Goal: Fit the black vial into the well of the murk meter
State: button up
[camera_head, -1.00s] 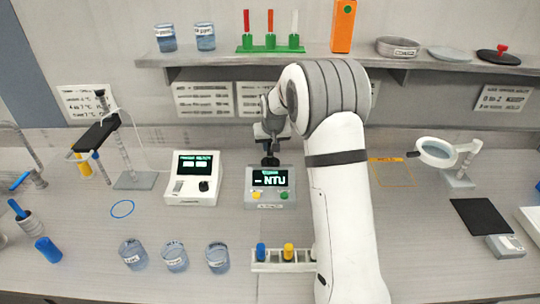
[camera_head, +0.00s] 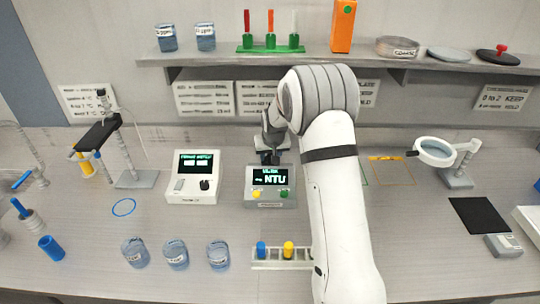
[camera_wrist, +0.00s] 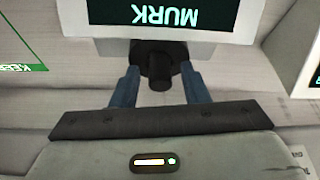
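The murk meter (camera_head: 256,198) is a grey box on the bench with a dark screen reading NTU and a yellow and a green button. It shows upside down at the top of the wrist view (camera_wrist: 112,46). The black vial (camera_wrist: 158,72) stands at the meter's back, apparently in the dark round well (camera_wrist: 139,52); its lower part is hidden. My gripper (camera_wrist: 158,78) is behind the meter, one finger on each side of the vial, with narrow gaps showing. In the head view my gripper (camera_head: 269,152) is small and partly hidden.
A white meter (camera_head: 192,190) stands left of the murk meter. A rack (camera_head: 268,265) with blue and yellow capped vials and several beakers (camera_head: 176,257) are in front. A shelf (camera_head: 390,62) overhangs behind. A magnifier (camera_head: 436,152) stands at the right.

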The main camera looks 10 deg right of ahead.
jog(key=shift+s+r, duration=0.1)
jog(key=shift+r, duration=0.5)
jog(key=b+v, duration=0.2)
jog(key=v, duration=0.9)
jog(key=s+r, duration=0.3)
jog(key=s, duration=0.5)
jog(key=s+r, duration=0.3)
jog(key=s, duration=0.5)
jog(key=s+f+g, duration=0.1)
jog(key=s, duration=2)
jog(key=shift+s+a+f, duration=0.15)
jog(key=shift+f, duration=0.2)
